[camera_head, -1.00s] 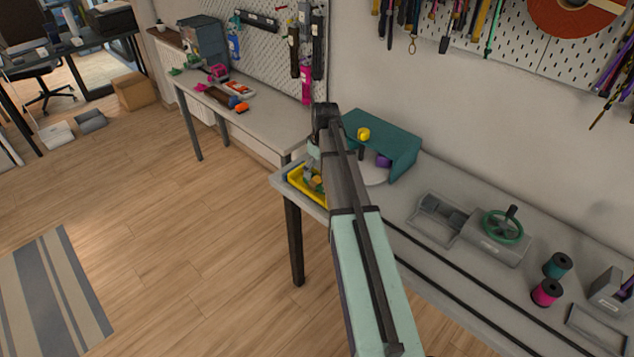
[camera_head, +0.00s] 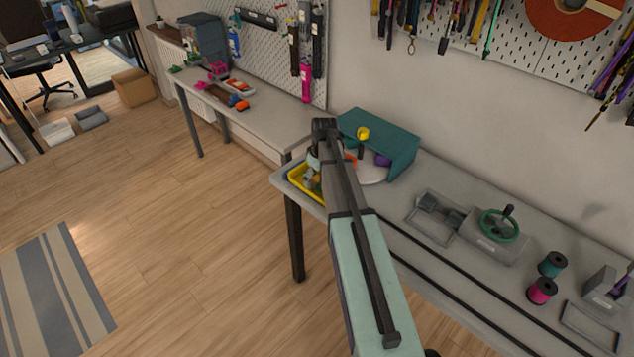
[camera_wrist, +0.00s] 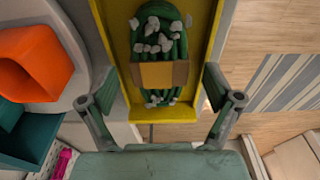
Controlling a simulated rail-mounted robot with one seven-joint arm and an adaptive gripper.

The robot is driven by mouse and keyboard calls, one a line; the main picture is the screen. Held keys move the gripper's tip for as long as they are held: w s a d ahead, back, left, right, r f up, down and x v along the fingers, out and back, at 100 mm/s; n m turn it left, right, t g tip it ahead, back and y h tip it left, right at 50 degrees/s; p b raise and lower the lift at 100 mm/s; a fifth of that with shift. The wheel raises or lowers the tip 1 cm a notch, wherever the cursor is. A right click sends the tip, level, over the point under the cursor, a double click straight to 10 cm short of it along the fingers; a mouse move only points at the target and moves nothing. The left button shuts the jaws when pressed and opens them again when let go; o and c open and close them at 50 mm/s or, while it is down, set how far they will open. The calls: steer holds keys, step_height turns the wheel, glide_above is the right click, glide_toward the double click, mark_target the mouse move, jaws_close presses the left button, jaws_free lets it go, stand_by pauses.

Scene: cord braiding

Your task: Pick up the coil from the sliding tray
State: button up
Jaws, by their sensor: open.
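The coil (camera_wrist: 160,48) is a green bundle with a tan band around its middle and pale grey lumps on it. It lies in the yellow tray (camera_wrist: 207,20) at the top middle of the wrist view. The yellow tray also shows at the table's left end in the head view (camera_head: 296,178), partly hidden by my arm. My gripper (camera_wrist: 158,86) is open, with one finger on each side of the coil's lower half. Neither finger visibly touches the coil. How high the fingers are above it I cannot tell.
An orange open box (camera_wrist: 35,62) sits left of the tray on a round pale disc (camera_head: 371,173). A teal housing (camera_head: 385,140) with a yellow knob stands behind. A handwheel unit (camera_head: 496,235) and spools (camera_head: 543,290) are further right. Floor lies left of the table.

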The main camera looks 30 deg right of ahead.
steer(key=shift+f, duration=0.25)
stand_by(0.4)
steer(key=c, duration=1.5)
steer(key=shift+o, duration=0.2)
steer(key=shift+r, duration=0.15)
